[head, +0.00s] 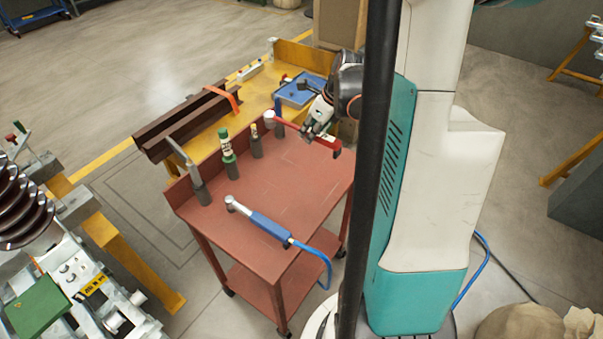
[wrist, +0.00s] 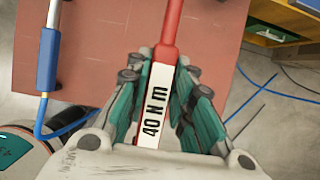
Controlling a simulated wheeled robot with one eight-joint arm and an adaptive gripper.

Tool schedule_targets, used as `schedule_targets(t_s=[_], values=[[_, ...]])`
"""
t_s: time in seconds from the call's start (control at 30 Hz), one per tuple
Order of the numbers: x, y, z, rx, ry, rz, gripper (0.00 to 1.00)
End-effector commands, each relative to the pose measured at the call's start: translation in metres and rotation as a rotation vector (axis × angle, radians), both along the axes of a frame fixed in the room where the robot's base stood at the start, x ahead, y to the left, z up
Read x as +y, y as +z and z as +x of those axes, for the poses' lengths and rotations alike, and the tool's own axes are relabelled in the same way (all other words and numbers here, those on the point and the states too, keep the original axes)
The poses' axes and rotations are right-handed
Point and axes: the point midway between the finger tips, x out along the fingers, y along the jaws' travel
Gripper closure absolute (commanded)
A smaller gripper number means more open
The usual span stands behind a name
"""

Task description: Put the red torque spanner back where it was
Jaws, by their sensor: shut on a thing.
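The red torque spanner (head: 290,124) is held above the far right part of the red-brown cart top (head: 290,180). Its round grey head points left and its handle runs right to my gripper (head: 320,132). In the wrist view the spanner's red shaft (wrist: 171,25) runs upward, and its white label reads "40 N m". The teal fingers of my gripper (wrist: 168,95) are closed on both sides of this labelled handle. Several dark upright holders stand along the cart's back edge; one holder (head: 257,147) has a small pale tip showing on top.
A blue-handled spanner (head: 270,226) with a blue hose lies on the cart's front part; it also shows in the wrist view (wrist: 47,62). A green bottle-like tool (head: 227,150) and a grey tool (head: 183,157) stand in holders. A yellow bench with dark beams (head: 185,122) stands behind.

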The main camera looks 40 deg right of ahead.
Motion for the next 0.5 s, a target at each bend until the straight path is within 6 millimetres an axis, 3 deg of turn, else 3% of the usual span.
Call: schedule_targets(t_s=[0.1,0.5], values=[[-0.001,-0.032,0.001,-0.001,0.000,0.000,1.00],[0.000,-0.120,0.001,-0.001,0.000,0.000,1.00]])
